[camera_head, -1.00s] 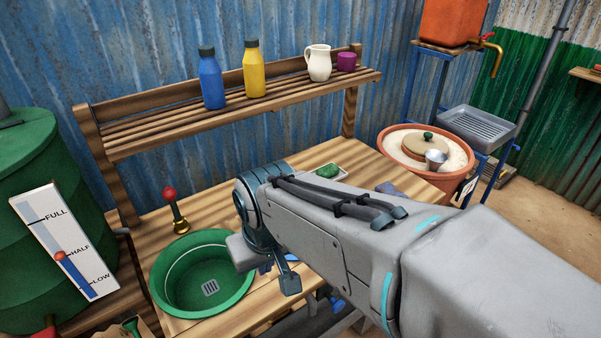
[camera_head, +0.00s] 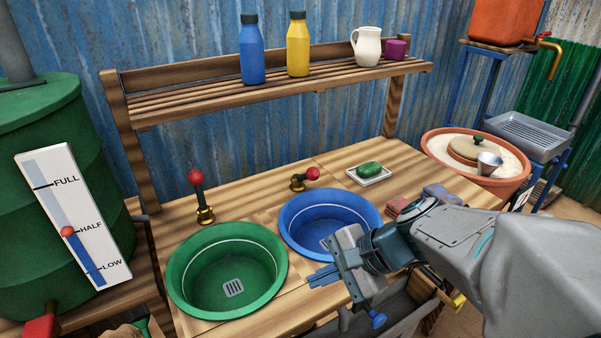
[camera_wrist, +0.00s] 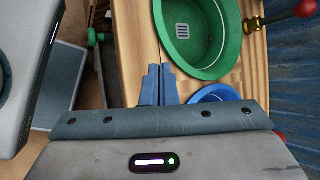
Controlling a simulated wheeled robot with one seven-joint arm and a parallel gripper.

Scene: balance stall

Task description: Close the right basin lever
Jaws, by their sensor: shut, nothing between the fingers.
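The right basin is the blue basin (camera_head: 300,222); its lever (camera_head: 305,178) stands behind it on a brass base, leaning well over to the right with a red ball at its end. The left basin is the green basin (camera_head: 190,262); its lever (camera_head: 200,190) stands upright with a red ball on top. My gripper (camera_head: 322,277) is shut and empty, in front of the blue basin and apart from the lever. In the wrist view the closed fingers (camera_wrist: 160,72) point toward the counter beside the green basin (camera_wrist: 222,72); the blue basin (camera_wrist: 215,94) is mostly hidden.
A slatted shelf (camera_head: 180,112) with bottles and a jug rises behind the counter. A green barrel (camera_head: 40,240) with a level gauge stands at left.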

